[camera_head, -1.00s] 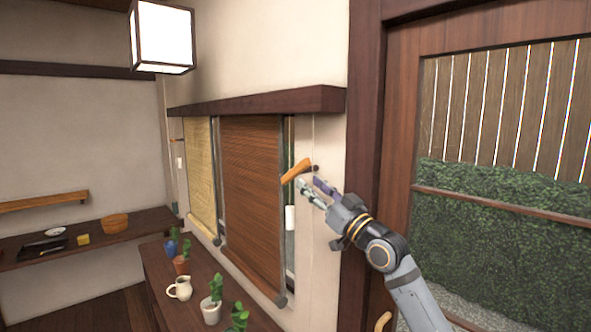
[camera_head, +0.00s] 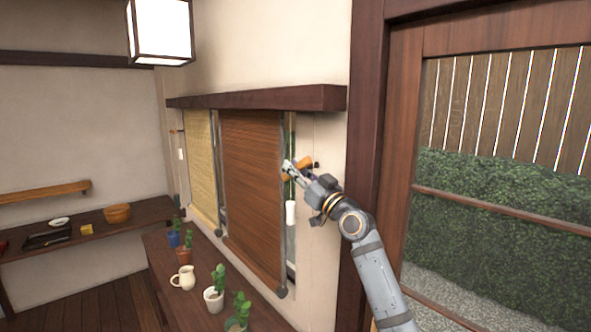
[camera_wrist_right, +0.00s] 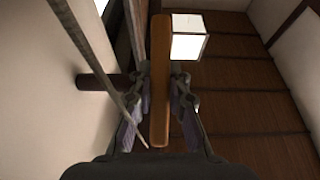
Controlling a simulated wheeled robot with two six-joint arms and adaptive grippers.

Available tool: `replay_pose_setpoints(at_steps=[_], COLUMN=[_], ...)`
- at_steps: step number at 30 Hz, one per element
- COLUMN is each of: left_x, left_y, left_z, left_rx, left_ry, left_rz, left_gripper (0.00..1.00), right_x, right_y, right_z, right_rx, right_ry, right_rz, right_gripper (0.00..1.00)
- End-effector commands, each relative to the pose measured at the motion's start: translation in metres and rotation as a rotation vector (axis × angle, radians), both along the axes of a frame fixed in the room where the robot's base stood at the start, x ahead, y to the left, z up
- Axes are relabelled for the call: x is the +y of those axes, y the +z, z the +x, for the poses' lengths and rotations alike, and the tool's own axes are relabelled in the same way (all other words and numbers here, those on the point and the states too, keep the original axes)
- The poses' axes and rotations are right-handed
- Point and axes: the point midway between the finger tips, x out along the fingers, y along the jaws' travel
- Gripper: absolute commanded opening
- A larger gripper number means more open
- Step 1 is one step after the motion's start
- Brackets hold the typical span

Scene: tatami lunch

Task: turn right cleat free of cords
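The right cleat is an orange-brown wooden bar (camera_head: 304,162) on the wall at the right side of the brown blind. In the right wrist view the cleat (camera_wrist_right: 160,80) runs lengthwise between my fingers, and a dark peg (camera_wrist_right: 98,82) joins it to the wall. My right gripper (camera_head: 293,170) is at the cleat. In the right wrist view its fingers (camera_wrist_right: 160,105) lie close along both sides of the bar and look closed on it. A grey cord (camera_wrist_right: 90,60) passes left of the bar, in front of the peg. My left gripper is not in view.
The brown blind (camera_head: 252,190) hangs left of my right gripper, with a white cylinder (camera_head: 291,213) below the cleat. A shelf (camera_head: 160,262) with potted plants (camera_head: 213,294) and a cream jug (camera_head: 184,278) runs below the window. A dark door frame (camera_head: 362,120) stands to the right.

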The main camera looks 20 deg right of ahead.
Motion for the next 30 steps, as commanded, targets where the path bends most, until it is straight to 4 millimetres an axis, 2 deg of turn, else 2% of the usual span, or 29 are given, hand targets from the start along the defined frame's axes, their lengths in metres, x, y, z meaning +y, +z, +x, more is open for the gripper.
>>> replay_pose_setpoints(at_steps=[7, 11, 17, 24, 30], left_x=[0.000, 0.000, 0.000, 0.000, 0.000], left_y=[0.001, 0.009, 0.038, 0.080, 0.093], left_z=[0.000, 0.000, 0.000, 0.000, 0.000], left_rx=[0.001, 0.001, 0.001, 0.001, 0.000], left_ry=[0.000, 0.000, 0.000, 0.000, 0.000], left_rz=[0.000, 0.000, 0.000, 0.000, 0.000], left_gripper=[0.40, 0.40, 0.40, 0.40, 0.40], right_x=[0.000, 0.000, 0.000, 0.000, 0.000], right_y=[0.000, 0.003, 0.008, 0.010, 0.005], right_z=[0.000, 0.000, 0.000, 0.000, 0.001], right_rx=[0.003, 0.020, 0.105, 0.291, 0.466], right_ry=[0.000, 0.000, 0.000, -0.001, -0.001], right_rz=[-0.001, -0.008, -0.039, -0.107, -0.169], right_gripper=[0.00, 0.00, 0.00, 0.00, 0.00])
